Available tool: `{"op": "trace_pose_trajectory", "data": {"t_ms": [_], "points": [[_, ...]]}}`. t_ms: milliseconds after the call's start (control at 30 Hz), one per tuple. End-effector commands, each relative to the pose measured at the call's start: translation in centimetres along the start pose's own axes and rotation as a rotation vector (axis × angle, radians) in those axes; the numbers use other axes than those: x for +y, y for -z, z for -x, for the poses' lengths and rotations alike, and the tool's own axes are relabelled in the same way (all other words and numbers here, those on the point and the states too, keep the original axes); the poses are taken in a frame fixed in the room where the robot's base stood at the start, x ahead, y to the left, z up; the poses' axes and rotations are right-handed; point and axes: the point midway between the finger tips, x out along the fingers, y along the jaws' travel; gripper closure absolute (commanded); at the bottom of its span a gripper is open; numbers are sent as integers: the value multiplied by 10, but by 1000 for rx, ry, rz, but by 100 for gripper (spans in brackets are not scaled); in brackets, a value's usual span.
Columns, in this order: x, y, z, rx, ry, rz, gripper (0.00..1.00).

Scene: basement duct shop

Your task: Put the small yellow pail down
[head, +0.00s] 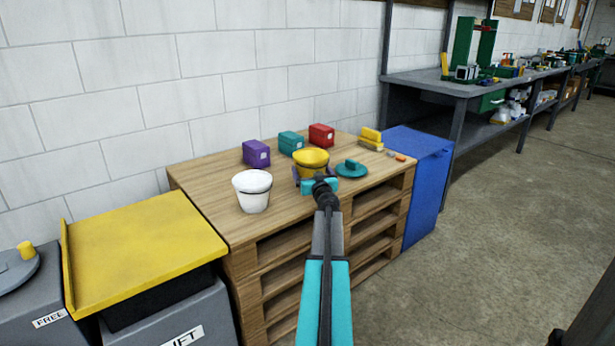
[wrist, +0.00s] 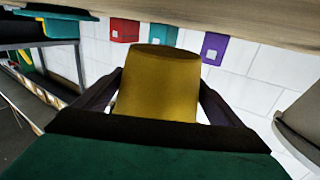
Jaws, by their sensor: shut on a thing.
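The small yellow pail (head: 311,158) is over the top of the wooden pallet stack (head: 215,205), near its middle. My gripper (head: 315,180) reaches it from the front and is shut on it. In the wrist view, which looks upside down, the yellow pail (wrist: 160,85) sits between the two dark fingers of my gripper (wrist: 160,90). Its narrower end points toward the wood at the top of that picture. The pail looks upright. I cannot tell whether its base touches the wood.
A white pail (head: 252,190) stands left of the yellow one. Purple (head: 256,153), teal (head: 290,142) and red (head: 321,136) boxes stand behind. A teal lid-like piece (head: 351,169) lies close right, with yellow blocks (head: 371,138) beyond. The pallet's front left is bare.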

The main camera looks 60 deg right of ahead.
Motion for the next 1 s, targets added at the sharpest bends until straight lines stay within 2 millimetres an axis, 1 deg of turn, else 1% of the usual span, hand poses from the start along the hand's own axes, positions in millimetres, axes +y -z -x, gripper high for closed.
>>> {"op": "trace_pose_trajectory", "data": {"t_ms": [233, 333, 467, 600, 733, 1000], "points": [[0, 0, 0, 1, 0, -1, 36], [-1, 0, -4, 1, 1, -1, 36], [-3, -1, -14, 1, 1, -2, 36], [-8, -2, -29, 1, 2, -2, 36], [-8, -26, -26, -1, 1, -3, 36], [-7, -34, -25, 1, 1, -1, 36]]}}
